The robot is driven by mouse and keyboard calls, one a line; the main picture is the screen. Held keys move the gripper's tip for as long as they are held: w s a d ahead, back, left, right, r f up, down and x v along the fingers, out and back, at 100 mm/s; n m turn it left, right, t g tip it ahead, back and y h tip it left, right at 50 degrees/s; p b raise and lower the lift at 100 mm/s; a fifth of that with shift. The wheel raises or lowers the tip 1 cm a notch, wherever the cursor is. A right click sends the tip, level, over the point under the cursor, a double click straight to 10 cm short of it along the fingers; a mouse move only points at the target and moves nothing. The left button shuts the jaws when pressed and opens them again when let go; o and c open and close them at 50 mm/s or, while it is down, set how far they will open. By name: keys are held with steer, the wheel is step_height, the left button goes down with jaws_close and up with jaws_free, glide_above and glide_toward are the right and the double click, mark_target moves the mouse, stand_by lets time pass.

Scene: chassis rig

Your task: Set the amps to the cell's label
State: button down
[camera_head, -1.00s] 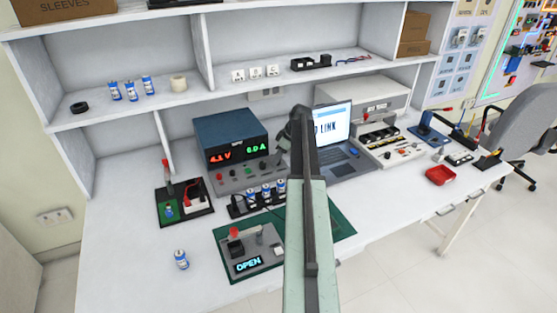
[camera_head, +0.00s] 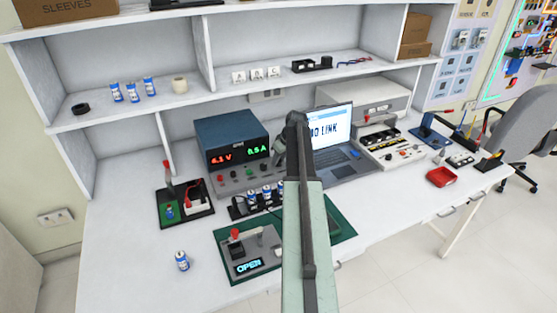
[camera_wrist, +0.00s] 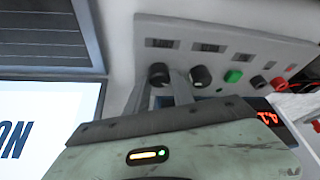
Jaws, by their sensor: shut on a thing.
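The blue bench power supply (camera_head: 232,135) stands at the back of the bench. Its red readout looks like 4.1 V and its green readout (camera_head: 257,152) like 0.5 A. In the wrist view its front panel shows two black knobs. My gripper (camera_wrist: 162,88) has one finger on each side of the outer knob (camera_wrist: 158,73), shut on it. The other black knob (camera_wrist: 200,76) is clear beside the fingers. In the head view my arm hides the right end of the panel.
Several cells stand in a black holder (camera_head: 238,212) before the supply. A grey tester (camera_head: 250,252) reading OPEN sits on a green mat (camera_head: 226,238). The laptop (camera_head: 336,160) is close to the right of my gripper.

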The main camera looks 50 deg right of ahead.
steer(key=m, duration=0.2)
steer(key=m+h, duration=0.1)
steer(key=m, duration=0.1)
steer(key=m+h, duration=0.1)
steer(key=m, duration=0.1)
steer(key=shift+w+a+g, duration=0.1)
steer(key=shift+a+g, duration=0.15)
steer(key=shift+g, duration=0.15)
steer(key=m+g+h, duration=0.1)
steer(key=m, duration=0.2)
steer(key=m+g, duration=0.1)
steer(key=m, duration=0.2)
steer(key=shift+w+a+m+h, duration=0.1)
steer(key=shift+w+m+h, duration=0.05)
steer(key=shift+m+h, duration=0.2)
steer(key=c, duration=1.1)
jaws_free()
steer(key=shift+a, duration=0.1)
steer(key=shift+r, duration=0.1)
steer(key=p+v, duration=0.7)
steer(key=shift+r, duration=0.25)
